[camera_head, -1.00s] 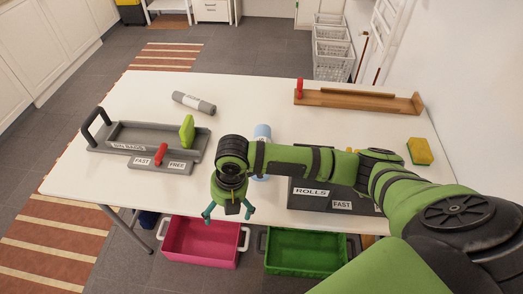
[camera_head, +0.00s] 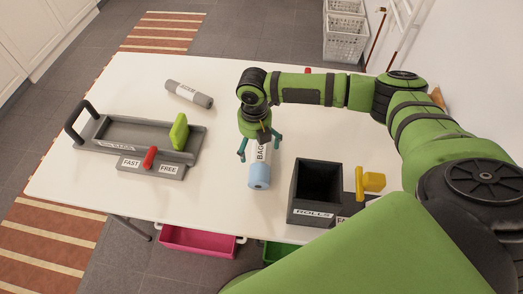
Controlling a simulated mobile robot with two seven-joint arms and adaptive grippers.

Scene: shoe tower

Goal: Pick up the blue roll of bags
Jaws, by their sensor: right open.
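The blue roll of bags (camera_head: 259,177) lies on the white table, its pale blue end towards me and a white band with black lettering further back. My right gripper (camera_head: 260,152) is open over the roll's far part, with its teal fingertips pointing down, one on each side of the roll in the picture. I cannot tell how high the fingertips are above the table. The roll's far end is hidden under the gripper. My left gripper is not in view.
A grey roll (camera_head: 189,94) lies further back left. A grey handled tray (camera_head: 101,161) with a green piece (camera_head: 179,132) and red lever (camera_head: 150,157) stands left. An open dark box (camera_head: 309,219) labelled ROLLS and a yellow-handled part (camera_head: 372,182) stand right of the blue roll.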

